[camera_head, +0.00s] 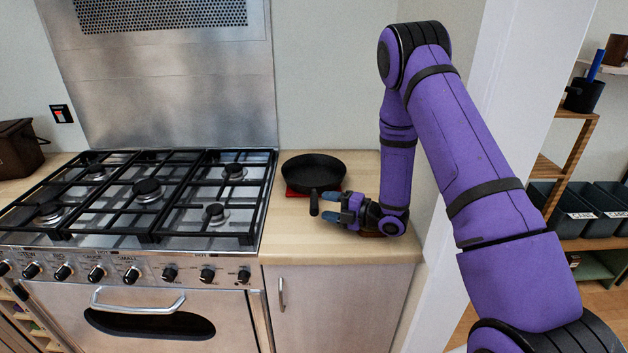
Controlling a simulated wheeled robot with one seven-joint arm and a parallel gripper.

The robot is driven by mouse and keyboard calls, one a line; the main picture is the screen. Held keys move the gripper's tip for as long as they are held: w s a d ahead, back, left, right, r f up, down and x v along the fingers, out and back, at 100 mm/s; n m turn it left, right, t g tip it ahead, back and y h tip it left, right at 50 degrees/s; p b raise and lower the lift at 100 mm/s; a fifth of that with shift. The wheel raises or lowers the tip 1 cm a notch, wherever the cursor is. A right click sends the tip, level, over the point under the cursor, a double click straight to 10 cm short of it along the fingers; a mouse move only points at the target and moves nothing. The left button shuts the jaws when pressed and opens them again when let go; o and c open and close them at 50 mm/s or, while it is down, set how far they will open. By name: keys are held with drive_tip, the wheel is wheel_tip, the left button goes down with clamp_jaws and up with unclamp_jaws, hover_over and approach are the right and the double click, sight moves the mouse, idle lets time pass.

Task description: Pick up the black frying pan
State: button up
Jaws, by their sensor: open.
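The black frying pan (314,171) sits upright on a red mat (292,191) on the wooden counter, right of the cooker. Its handle (314,204) points toward the counter's front edge. My gripper (327,204) is low over the counter at the handle's right side, with its fingers pointing left. The gripper is open, with blue fingertips close to the handle. From this view I cannot tell whether the handle lies between the fingers or whether they touch it.
The range cooker (140,195) with black grates stands directly left of the pan. A wall (333,75) rises behind the counter (345,252). Bare counter lies in front of the pan.

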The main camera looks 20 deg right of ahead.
sight(313, 200)
drive_tip(key=x, duration=0.5)
clamp_jaws()
